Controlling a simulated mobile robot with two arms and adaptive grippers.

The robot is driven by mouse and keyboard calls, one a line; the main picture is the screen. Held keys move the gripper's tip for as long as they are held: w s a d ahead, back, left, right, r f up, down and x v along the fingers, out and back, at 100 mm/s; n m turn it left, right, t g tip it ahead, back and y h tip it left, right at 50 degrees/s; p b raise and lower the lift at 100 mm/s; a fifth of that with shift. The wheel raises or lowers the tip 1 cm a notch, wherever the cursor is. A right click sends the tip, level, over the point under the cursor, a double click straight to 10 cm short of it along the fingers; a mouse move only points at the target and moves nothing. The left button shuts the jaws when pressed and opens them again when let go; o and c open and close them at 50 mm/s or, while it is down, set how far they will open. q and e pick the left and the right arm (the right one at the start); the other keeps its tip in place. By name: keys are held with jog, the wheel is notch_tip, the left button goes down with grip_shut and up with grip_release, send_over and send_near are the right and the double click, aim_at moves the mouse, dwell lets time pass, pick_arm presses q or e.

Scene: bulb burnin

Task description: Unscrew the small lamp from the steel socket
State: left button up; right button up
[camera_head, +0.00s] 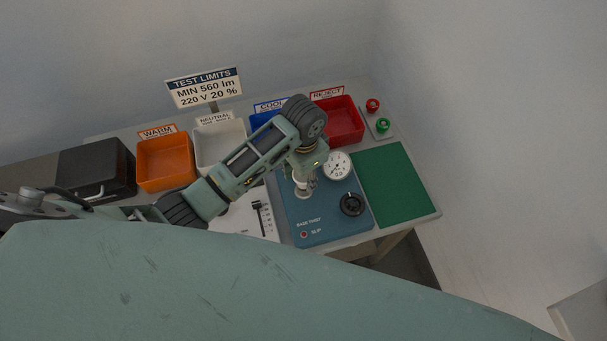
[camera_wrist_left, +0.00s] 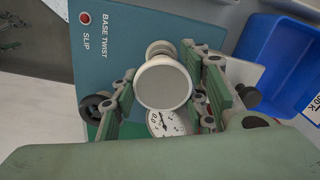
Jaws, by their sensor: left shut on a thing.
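My left gripper (camera_head: 304,182) points down over the blue base-twist panel (camera_head: 332,221), and it also shows in the left wrist view (camera_wrist_left: 163,92). Its fingers are shut on a pale round lamp (camera_wrist_left: 163,84), whose flat grey face with a white rim points at the wrist camera. In the head view the pale lamp (camera_head: 303,194) shows only in part below the fingers. A small metallic round part (camera_wrist_left: 160,48) shows just beyond the lamp; I cannot tell whether it is the steel socket. The lamp's base and any thread are hidden. My right gripper is not in view.
A white dial gauge (camera_head: 337,165) and a black knob (camera_head: 352,204) sit close by on the panel. Orange (camera_head: 165,162), white (camera_head: 219,143), blue (camera_wrist_left: 281,65) and red (camera_head: 338,121) bins stand behind. A green mat (camera_head: 393,184) at right is clear.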

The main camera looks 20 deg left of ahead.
pick_arm(q)
jog(key=n, duration=0.5)
jog(key=shift+w+r+n, duration=0.15)
jog(key=shift+w+n, duration=0.15)
jog(key=n, duration=0.3)
jog(key=shift+n, duration=0.3)
jog(key=n, duration=0.5)
jog(key=shift+n, duration=0.3)
jog(key=n, duration=0.3)
jog(key=shift+w+a, duration=0.1)
jog(key=shift+w, duration=0.05)
jog(key=o, duration=1)
